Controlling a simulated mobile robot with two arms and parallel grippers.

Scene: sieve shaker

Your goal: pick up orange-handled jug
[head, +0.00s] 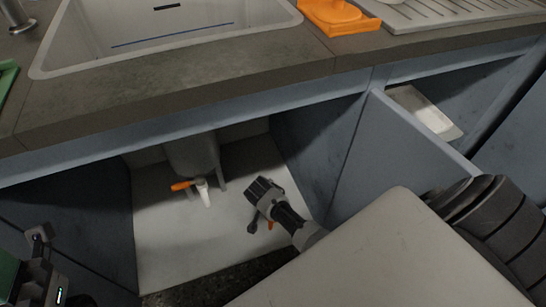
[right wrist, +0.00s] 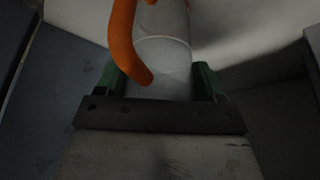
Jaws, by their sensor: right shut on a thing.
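The orange-handled jug (right wrist: 163,70) is between the green fingers of my right gripper (right wrist: 165,88) in the right wrist view. Its body is pale and rounded, and its curved orange handle (right wrist: 122,45) faces the camera. In the head view my right gripper (head: 262,203) is inside the open cabinet under the sink. Only a small orange bit of the handle (head: 270,225) shows beside it there; the jug's body is hidden. My left gripper (head: 30,275) is partly in view at the lower left edge, and its jaws are not clear.
A grey tank (head: 192,155) with an orange-levered tap (head: 182,185) stands inside the cabinet, left of my right gripper. An open cabinet door (head: 395,140) stands to the right. The counter (head: 190,90) with a sink (head: 130,30) overhangs the cabinet. The white cabinet floor (head: 185,240) has clear room.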

